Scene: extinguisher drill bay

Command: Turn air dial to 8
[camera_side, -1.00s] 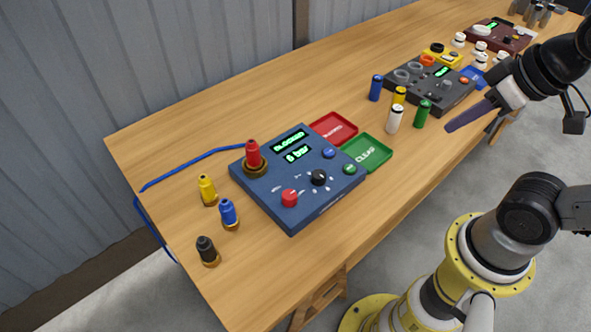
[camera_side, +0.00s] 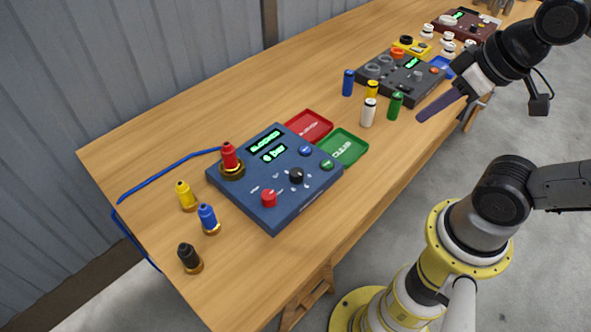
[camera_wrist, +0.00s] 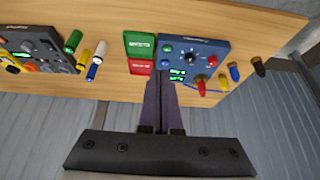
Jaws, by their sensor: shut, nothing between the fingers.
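The blue control box (camera_side: 275,180) sits near the left end of the bench. A black dial (camera_side: 296,176) with marks around it is on its top face, with a red knob (camera_side: 269,198) to its left. I cannot tell which is the air dial. The green display (camera_side: 267,147) reads BLOCKED and a bar value whose digit is unclear. In the wrist view the box (camera_wrist: 217,47) and black dial (camera_wrist: 190,57) lie beyond the fingers. My gripper (camera_side: 421,117) is shut and empty, well right of the box; its closed fingers also show in the wrist view (camera_wrist: 161,83).
A red fitting (camera_side: 229,156) stands on the box's left corner. Yellow, blue and black fittings (camera_side: 207,217) stand left of it. Red (camera_side: 325,122) and green (camera_side: 362,147) trays lie behind it. Several small cylinders (camera_side: 368,112) and a grey box (camera_side: 400,85) stand near my gripper.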

